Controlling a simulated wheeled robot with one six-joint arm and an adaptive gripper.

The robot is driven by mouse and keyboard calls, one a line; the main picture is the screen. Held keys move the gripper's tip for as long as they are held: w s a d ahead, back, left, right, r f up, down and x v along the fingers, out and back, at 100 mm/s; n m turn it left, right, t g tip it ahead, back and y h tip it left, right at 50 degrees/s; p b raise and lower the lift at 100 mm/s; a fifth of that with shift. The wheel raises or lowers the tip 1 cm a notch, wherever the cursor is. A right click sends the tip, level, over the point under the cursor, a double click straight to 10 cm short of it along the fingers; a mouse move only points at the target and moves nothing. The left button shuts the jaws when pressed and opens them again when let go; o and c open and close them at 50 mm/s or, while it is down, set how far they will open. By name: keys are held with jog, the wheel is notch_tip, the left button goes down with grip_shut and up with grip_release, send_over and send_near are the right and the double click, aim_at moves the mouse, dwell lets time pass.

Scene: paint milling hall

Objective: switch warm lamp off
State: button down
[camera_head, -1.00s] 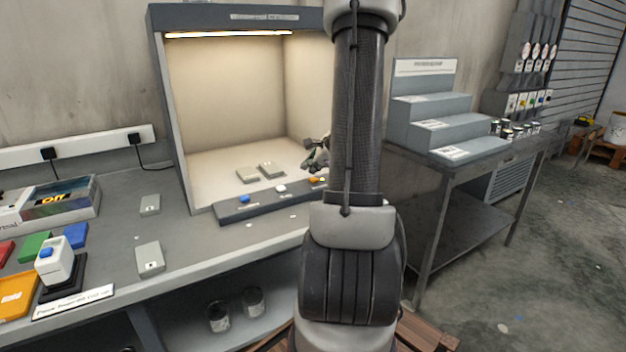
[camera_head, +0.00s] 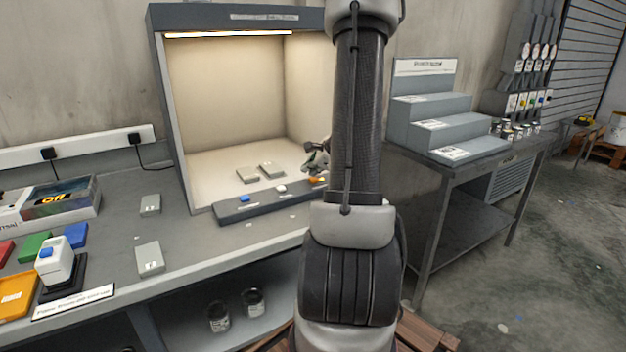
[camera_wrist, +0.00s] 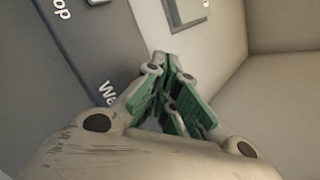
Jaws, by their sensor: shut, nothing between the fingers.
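The light booth (camera_head: 238,95) stands on the bench, and its lamp strip (camera_head: 228,34) glows warm. Along its front is a dark control strip (camera_head: 232,212) with a blue button (camera_head: 244,198), a white button (camera_head: 281,188) and an orange, lit-looking button (camera_head: 316,180). My gripper (camera_head: 318,168) is at the strip's right end, close to the orange button and partly behind my arm. In the wrist view my gripper (camera_wrist: 172,85) is shut and empty, with its green-padded fingers together over the strip (camera_wrist: 75,70). Lettering starting "Wa" shows beside the fingers; the button there is hidden.
Two grey panels (camera_head: 248,175) lie on the booth floor. More panels (camera_head: 150,259), coloured cards (camera_head: 75,235) and a white device with a blue top (camera_head: 54,260) lie on the bench at left. A stepped grey stand (camera_head: 430,120) is on the table at right.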

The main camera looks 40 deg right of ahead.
jog(key=shift+f, duration=0.45)
dwell(0.6)
jog(key=shift+r, duration=0.9)
jog(key=shift+r, duration=0.1)
jog(key=shift+r, duration=2.9)
